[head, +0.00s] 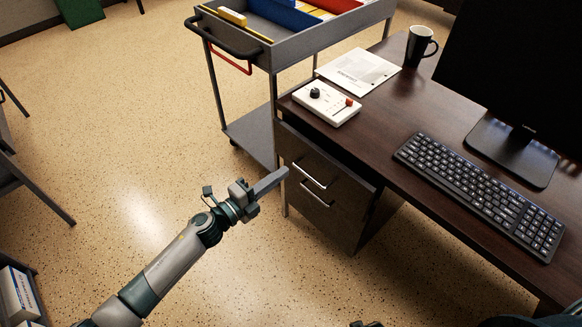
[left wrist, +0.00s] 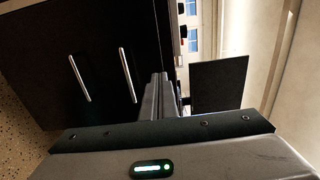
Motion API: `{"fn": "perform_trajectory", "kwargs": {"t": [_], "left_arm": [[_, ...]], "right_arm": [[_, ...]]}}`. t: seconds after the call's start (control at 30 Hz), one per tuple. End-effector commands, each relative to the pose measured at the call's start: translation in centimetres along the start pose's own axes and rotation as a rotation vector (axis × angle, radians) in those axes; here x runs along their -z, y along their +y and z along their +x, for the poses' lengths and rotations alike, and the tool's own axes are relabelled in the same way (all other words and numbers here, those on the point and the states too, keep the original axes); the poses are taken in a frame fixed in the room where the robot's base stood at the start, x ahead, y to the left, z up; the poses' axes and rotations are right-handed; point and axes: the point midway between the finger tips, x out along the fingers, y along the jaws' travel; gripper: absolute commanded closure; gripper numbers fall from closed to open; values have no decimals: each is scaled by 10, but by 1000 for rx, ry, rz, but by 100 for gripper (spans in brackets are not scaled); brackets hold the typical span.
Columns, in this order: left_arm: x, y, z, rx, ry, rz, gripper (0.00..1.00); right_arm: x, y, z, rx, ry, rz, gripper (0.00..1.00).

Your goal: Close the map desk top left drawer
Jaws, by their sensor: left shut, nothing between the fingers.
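The map desk (head: 385,125) has a dark brown top with a dark drawer unit under its left end. The top left drawer (head: 296,150) has a silver bar handle (head: 309,176); another handle (head: 316,195) sits just below. A dark gap shows between the drawer front and the desk top; I cannot tell how far the drawer is out. Both handles also show in the left wrist view, the upper handle (left wrist: 128,75) nearer the fingers. My left gripper (head: 286,174) is shut and empty, its tip close to the drawer front's left side; contact is unclear. My right gripper's fingers are out of sight.
A grey trolley (head: 250,139) stands close behind the desk's left end. A control box (head: 327,103), papers (head: 359,72), a mug (head: 420,46), a keyboard (head: 480,191) and a monitor (head: 510,75) are on the desk.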

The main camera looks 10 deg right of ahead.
Motion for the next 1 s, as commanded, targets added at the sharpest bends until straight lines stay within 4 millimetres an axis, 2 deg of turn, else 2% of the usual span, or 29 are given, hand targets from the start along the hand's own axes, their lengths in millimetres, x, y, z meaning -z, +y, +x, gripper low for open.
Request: {"fn": "perform_trajectory", "kwargs": {"t": [0.1, 0.23, 0.63, 0.77, 0.87, 1.0], "left_arm": [[0, 1, -18, -2, 0, 0, 100], [0, 1, -30, -1, 0, 0, 100], [0, 0, -35, 0, 0, 0, 100], [-1, 1, -36, -1, -9, -11, 100], [-6, 7, -39, -4, -49, -56, 100], [-25, 29, -51, -17, -179, -200, 100]], "right_arm": [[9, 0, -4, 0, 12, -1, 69], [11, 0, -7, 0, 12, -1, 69], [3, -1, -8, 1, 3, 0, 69], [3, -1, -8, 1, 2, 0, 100], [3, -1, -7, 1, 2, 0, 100], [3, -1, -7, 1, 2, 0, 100]]}}
